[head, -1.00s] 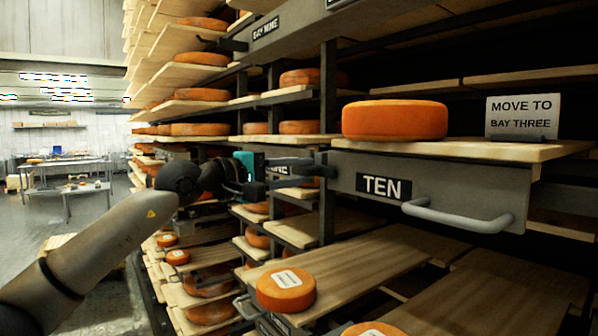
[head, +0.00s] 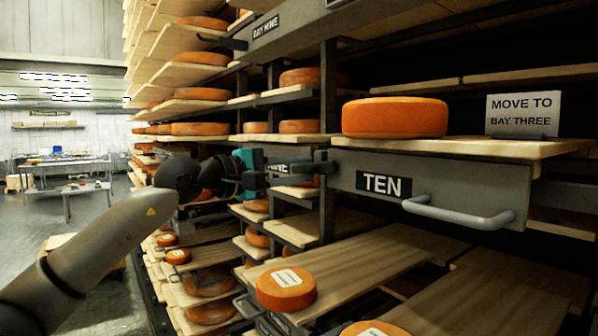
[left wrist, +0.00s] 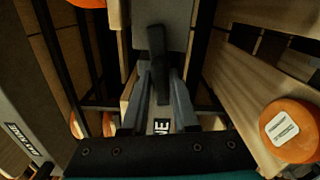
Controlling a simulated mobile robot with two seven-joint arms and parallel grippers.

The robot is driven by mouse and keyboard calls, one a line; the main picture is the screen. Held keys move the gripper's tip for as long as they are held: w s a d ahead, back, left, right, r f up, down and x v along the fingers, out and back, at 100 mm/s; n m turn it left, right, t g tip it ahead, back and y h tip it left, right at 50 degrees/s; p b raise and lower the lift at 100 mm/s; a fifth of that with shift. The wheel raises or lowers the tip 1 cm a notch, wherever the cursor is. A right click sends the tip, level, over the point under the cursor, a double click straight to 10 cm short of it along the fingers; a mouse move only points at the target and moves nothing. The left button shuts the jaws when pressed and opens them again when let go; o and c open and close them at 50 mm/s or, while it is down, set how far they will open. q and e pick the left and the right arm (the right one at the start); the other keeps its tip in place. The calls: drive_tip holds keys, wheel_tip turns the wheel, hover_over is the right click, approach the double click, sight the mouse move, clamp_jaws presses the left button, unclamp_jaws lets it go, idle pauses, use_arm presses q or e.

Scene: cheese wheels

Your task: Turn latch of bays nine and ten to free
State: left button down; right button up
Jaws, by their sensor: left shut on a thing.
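The TEN drawer front (head: 440,187) has a grey bar handle and carries a wooden board at the right of the head view. The NINE label (head: 278,170) sits to its left, partly hidden by my gripper. A dark latch (left wrist: 157,55) stands between the two fronts; it shows as an upright dark bar in the left wrist view. My left gripper (head: 312,164) reaches in from the left and is shut on the latch, with its grey fingers (left wrist: 160,80) on either side of it. The latch's exact angle is hard to tell in the head view. My right gripper is not in view.
An orange cheese wheel (head: 395,118) and a "MOVE TO BAY THREE" sign (head: 522,115) stand on the board above TEN. Lower boards jut out with labelled cheese wheels (head: 286,289). A dark rack post (head: 328,100) stands beside the latch. Open floor and tables lie at the far left.

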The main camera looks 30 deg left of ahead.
use_arm(q)
drive_tip(key=n, duration=0.3)
drive_tip(key=shift+n+b, duration=0.3)
drive_tip(key=shift+b, duration=0.05)
drive_tip(key=n, duration=0.4)
drive_tip(key=shift+n, duration=0.3)
drive_tip(key=n, duration=0.4)
drive_tip(key=shift+b, duration=0.4)
drive_tip(key=shift+n, duration=2)
drive_tip(key=c, duration=0.8)
unclamp_jaws()
drive_tip(key=shift+o, duration=0.2)
